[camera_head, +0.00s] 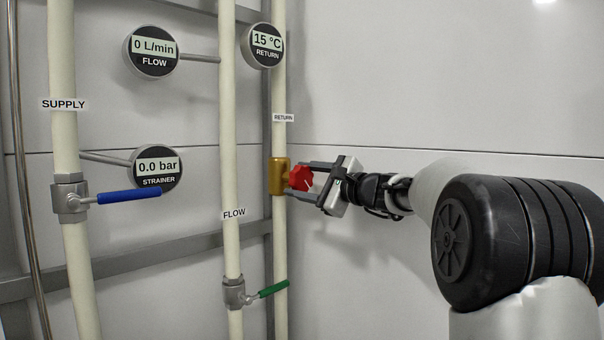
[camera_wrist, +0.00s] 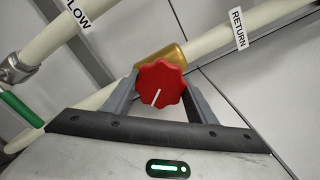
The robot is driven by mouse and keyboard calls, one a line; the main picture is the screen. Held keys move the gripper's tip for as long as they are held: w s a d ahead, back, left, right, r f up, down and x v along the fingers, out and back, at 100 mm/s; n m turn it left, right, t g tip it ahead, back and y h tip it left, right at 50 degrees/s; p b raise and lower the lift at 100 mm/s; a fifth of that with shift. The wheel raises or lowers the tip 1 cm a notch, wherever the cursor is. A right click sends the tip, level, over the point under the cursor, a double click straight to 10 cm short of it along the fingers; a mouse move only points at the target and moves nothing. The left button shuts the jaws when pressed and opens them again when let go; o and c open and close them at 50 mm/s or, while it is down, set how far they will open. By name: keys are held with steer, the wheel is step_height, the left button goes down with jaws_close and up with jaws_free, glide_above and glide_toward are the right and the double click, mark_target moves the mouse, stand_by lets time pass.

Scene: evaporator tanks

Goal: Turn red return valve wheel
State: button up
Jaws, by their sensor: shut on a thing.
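The red return valve wheel (camera_head: 301,178) sits on a brass valve body (camera_head: 278,176) on the return pipe (camera_head: 280,240). My gripper (camera_head: 303,180) reaches it from the right, with one finger above and one below the wheel. In the wrist view the red wheel (camera_wrist: 160,84) is lobed, with a white pointer line toward the lower left. My gripper's fingers (camera_wrist: 158,98) stand on both sides of it and are shut on it. The brass body (camera_wrist: 166,55) shows behind the wheel. The exact finger contacts are partly hidden by the wheel.
The flow pipe (camera_head: 230,130) with a green lever (camera_head: 273,289) stands left of the return pipe. The supply pipe (camera_head: 70,150) has a blue lever (camera_head: 128,195). Gauges read 0 L/min (camera_head: 152,50), 15 °C (camera_head: 264,45) and 0.0 bar (camera_head: 157,167). The wall at right is bare.

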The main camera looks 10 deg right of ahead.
steer(key=m+p, duration=0.4)
steer(key=m, duration=0.1)
steer(key=shift+r+m, duration=0.15)
steer(key=shift+m, duration=0.25)
steer(key=m+p, duration=0.4)
steer(key=shift+s+a+p, duration=0.1)
steer(key=shift+a+p, duration=0.05)
steer(key=shift+p, duration=0.25)
steer(key=m+p, duration=0.6)
steer(key=p, duration=0.1)
steer(key=shift+r+m+p, duration=0.1)
steer(key=shift+m+p, duration=0.2)
steer(key=shift+p, duration=0.05)
steer(key=m+p, duration=0.3)
steer(key=shift+s+a+p, duration=0.1)
steer(key=shift+p, duration=0.25)
steer(key=shift+f+m+p, duration=0.25)
steer(key=shift+m+p, duration=0.15)
steer(key=o, duration=1.1)
steer(key=shift+c, duration=0.2)
